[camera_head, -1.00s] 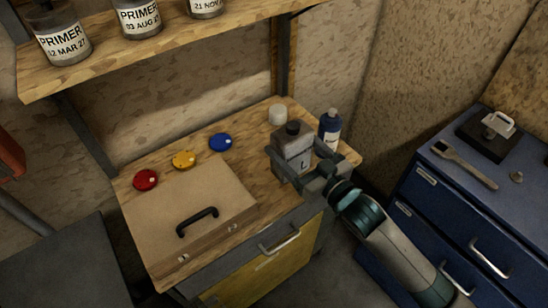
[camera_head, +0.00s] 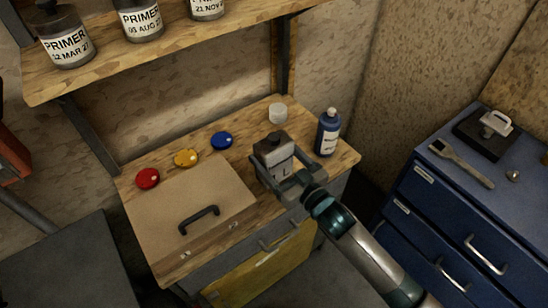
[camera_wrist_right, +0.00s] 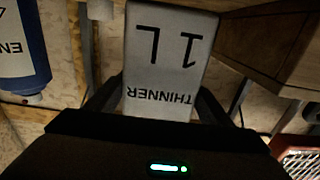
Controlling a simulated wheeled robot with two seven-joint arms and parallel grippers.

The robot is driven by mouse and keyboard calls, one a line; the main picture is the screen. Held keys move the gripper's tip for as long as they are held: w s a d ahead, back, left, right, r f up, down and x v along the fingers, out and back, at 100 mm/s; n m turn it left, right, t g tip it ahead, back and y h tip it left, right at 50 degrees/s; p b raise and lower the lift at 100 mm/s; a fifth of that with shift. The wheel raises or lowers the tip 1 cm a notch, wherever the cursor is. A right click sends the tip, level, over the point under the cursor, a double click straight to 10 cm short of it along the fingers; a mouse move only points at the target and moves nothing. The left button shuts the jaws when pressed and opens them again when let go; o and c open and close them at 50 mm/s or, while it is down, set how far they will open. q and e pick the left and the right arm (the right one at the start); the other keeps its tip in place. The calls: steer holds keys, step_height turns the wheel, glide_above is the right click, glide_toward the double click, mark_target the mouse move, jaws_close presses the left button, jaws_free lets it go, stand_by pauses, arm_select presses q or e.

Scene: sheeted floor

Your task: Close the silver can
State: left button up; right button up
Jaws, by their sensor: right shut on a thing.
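The silver can (camera_head: 273,154) is a boxy grey can with a dark top and a small dark round piece on it; I cannot tell whether this is a cap or an open neck. Its pale label reads "THINNER 1L" upside down in the right wrist view (camera_wrist_right: 165,60). My right gripper (camera_head: 283,172) is shut on the can, with fingers on both sides of it. The can is over the right part of the wooden bench top; I cannot tell whether it touches it. My left gripper is not in view.
Red (camera_head: 148,178), yellow (camera_head: 186,158) and blue (camera_head: 221,140) discs lie behind a brown case (camera_head: 165,205). A white round piece (camera_head: 278,113) and a blue bottle (camera_head: 328,132) stand near the can. A shelf (camera_head: 170,45) with primer tins hangs above. A blue drawer cabinet (camera_head: 465,215) is right.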

steer(key=shift+f, duration=0.85)
steer(key=shift+f, duration=0.2)
steer(key=o, duration=2.1)
steer(key=shift+f, duration=0.1)
